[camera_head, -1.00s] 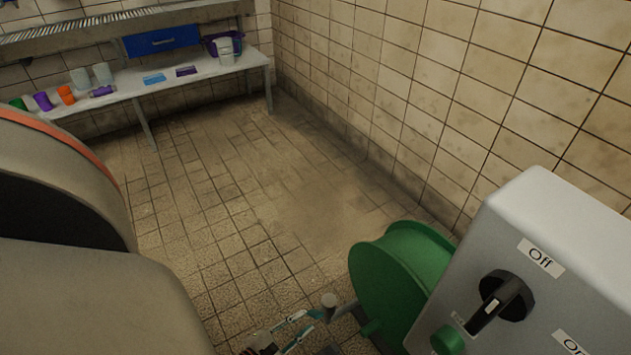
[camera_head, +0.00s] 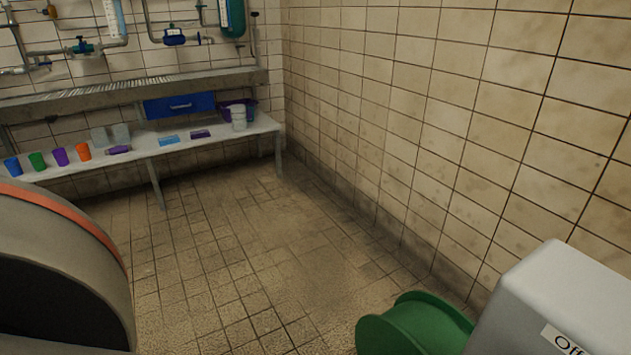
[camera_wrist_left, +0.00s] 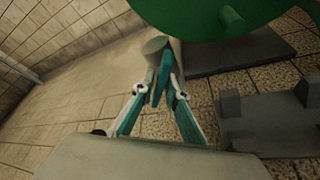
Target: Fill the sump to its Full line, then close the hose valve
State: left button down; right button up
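My left gripper (camera_wrist_left: 162,88) shows in the left wrist view. Its teal and white fingers come close together beside a short grey cylinder (camera_wrist_left: 155,46) near the green hose reel (camera_wrist_left: 205,14). Whether they hold anything is unclear. In the head view the green reel (camera_head: 415,325) is at the bottom, right of centre, with its lower part cut off. My left gripper is out of the head view. My right gripper is in neither view. I cannot make out the sump, its Full line or the hose valve.
A grey control box (camera_head: 560,300) with an "Off" label is at the lower right. A white bench (camera_head: 215,148) with several coloured cups stands along the back wall. Pipes with valves (camera_head: 175,38) run above it. The tiled floor (camera_head: 230,265) between is clear.

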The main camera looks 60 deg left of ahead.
pick_arm(q)
jog(key=m+t+y, duration=0.1)
jog(key=m+y, duration=0.1)
jog(key=m, duration=0.2)
jog(key=shift+f, duration=0.1)
jog(key=shift+s, duration=0.1)
dwell(0.3)
jog(key=c, duration=2.2)
grip_release()
jog(key=shift+o, duration=0.2)
jog(key=shift+o, duration=0.7)
jog(key=shift+w+a+r, duration=0.1)
jog(key=shift+w+r, duration=0.05)
jog(key=shift+r, duration=1.9)
jog(key=shift+w+a+r, duration=0.1)
jog(key=shift+w+r, duration=0.05)
jog(key=shift+r, duration=1.9)
notch_tip(320, 180, up, 2)
jog(key=shift+c, duration=0.7)
jog(key=shift+s, duration=0.15)
